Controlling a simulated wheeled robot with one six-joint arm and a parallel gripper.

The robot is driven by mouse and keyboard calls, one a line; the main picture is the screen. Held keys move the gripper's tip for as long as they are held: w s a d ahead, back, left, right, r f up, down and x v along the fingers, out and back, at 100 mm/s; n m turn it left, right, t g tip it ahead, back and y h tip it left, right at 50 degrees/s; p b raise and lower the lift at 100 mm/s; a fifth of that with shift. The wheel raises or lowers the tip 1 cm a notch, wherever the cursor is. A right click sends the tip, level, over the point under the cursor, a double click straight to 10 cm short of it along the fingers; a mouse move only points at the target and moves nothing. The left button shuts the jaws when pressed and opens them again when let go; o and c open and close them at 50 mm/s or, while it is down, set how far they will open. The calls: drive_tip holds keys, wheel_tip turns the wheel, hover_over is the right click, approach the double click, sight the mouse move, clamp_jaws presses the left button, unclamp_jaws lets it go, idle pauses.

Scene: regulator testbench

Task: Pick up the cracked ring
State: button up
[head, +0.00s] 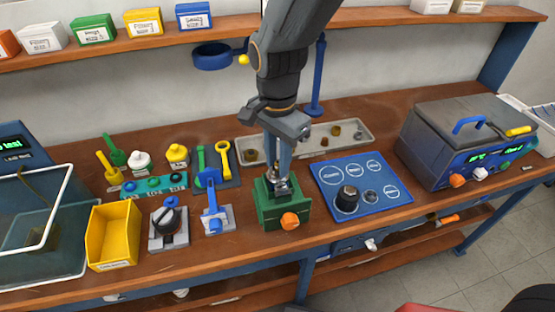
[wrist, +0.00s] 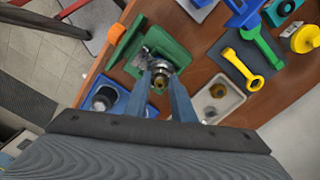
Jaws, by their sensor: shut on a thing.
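My gripper (head: 280,178) points straight down over a green vise (head: 284,211) with an orange knob, at the middle of the bench. In the wrist view, its two blue fingers (wrist: 159,74) converge on a small metal part (wrist: 158,68) with a brass-coloured middle, at the green vise (wrist: 152,50). The gripper is shut on this ring-like part. The part is still at the vise; I cannot tell whether it touches the jaws. No crack can be made out at this size, and the fingers hide part of it.
A blue mat (head: 378,197) with marked circles and a black cylinder (head: 347,198) lies right of the vise. A grey tray (head: 355,153) with brass parts is behind. A blue clamp stand (head: 215,218) and yellow bin (head: 93,238) are left; a grey test unit (head: 450,122) is right.

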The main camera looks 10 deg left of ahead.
drive_tip(key=shift+r, duration=0.1)
drive_tip(key=shift+r+p, duration=2.25)
drive_tip(key=shift+r, duration=0.15)
